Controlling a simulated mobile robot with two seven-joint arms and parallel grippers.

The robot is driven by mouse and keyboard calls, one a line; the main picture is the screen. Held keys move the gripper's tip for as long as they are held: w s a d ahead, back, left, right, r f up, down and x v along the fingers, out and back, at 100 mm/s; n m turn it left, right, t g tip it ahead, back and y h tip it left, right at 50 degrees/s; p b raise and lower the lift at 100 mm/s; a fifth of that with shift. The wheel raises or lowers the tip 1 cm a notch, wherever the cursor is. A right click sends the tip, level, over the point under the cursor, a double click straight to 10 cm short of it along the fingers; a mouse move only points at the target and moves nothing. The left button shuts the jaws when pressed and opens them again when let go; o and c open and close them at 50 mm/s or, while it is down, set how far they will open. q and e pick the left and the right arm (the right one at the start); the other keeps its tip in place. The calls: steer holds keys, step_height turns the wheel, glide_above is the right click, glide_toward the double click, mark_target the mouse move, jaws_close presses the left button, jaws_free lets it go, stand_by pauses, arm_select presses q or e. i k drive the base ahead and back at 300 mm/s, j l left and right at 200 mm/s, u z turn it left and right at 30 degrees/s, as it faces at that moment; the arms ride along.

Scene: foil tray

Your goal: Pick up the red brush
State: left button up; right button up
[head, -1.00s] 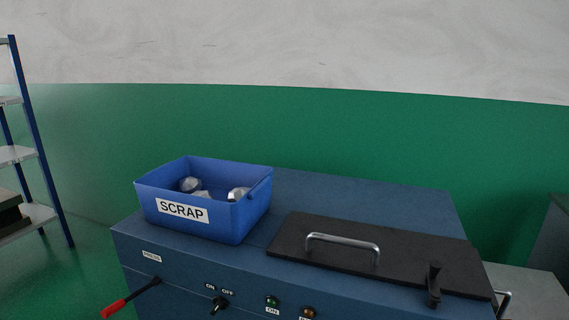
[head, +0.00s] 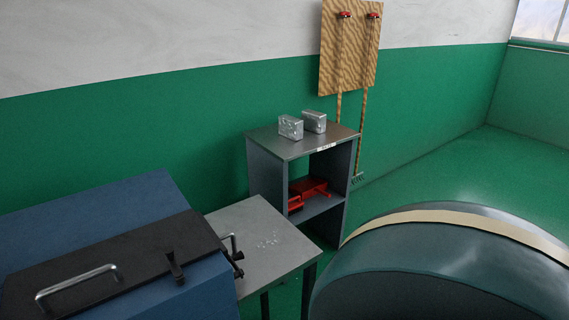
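Red items (head: 311,187) lie inside the open shelf of a small grey cabinet (head: 254,172), below its top. They are small in the head view, and I cannot tell for sure whether one of them is the red brush. Two long poles with red parts (head: 344,15) at their upper ends hang on a wooden board (head: 351,50) on the wall. Neither of my grippers is in view.
Two silvery blocks (head: 290,127) stand on the cabinet. A grey table (head: 258,243) is in front of it, beside the blue machine with a black handled lid (head: 130,262). A large rounded dark object (head: 450,270) fills the lower right. Green floor shows behind it.

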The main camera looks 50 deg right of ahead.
mark_target(293, 206)
steer(key=z, duration=1.85)
steer(key=k, duration=0.55)
steer(key=k+u, duration=0.1)
steer(key=u, duration=1.35)
steer(key=l+u, duration=0.3)
steer(key=l, duration=1.4)
steer(key=i+l, duration=0.15)
steer(key=l, duration=1.3)
steer(key=i, duration=0.1)
